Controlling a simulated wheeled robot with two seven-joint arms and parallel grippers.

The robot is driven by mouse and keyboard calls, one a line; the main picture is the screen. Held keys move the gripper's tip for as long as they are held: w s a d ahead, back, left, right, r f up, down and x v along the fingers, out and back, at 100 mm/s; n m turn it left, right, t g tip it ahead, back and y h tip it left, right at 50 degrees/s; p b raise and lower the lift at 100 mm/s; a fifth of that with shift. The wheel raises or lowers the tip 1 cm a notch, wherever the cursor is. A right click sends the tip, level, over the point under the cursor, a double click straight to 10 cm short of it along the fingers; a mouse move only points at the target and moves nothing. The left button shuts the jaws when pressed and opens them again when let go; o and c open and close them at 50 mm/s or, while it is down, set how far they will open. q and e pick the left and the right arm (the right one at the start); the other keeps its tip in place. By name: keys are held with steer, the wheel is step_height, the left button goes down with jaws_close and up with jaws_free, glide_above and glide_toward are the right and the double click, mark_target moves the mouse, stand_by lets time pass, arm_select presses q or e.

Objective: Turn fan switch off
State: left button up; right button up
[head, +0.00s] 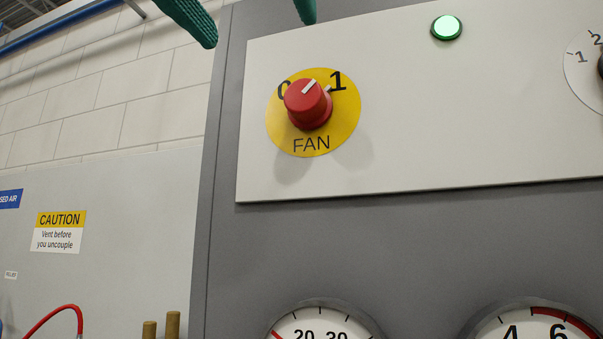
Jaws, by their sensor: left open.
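The fan switch is a red knob (308,104) on a yellow round plate (340,120) marked 0, 1 and FAN, on a white panel. Its white pointer line slants up and to the right, toward the 1 side. The knob partly hides the 0. My left gripper (258,30) shows at the top edge as two green fingers, spread wide apart. It is open, with nothing seen between the fingertips. The fingers are above the knob in the picture and apart from it. The rest of this gripper is out of frame. My right gripper is not in view.
A lit green lamp (446,28) and part of a numbered dial (582,72) are on the white panel (450,130) to the right. Two gauges (325,326) are cut off below. A caution sign (58,231) and red hose (56,314) are left.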

mark_target(302, 96)
arm_select(q)
steer(key=p+x, duration=0.2)
steer(key=x, duration=0.7)
steer(key=shift+w+d+p, duration=0.15)
steer(key=shift+w+p, duration=0.15)
steer(key=shift+p, duration=0.1)
steer(key=shift+w+d+f, duration=0.1)
steer(key=shift+w+d, duration=0.1)
steer(key=shift+w, duration=0.4)
steer(key=shift+c, duration=0.3)
steer(key=c, duration=0.9)
steer(key=shift+c, duration=0.2)
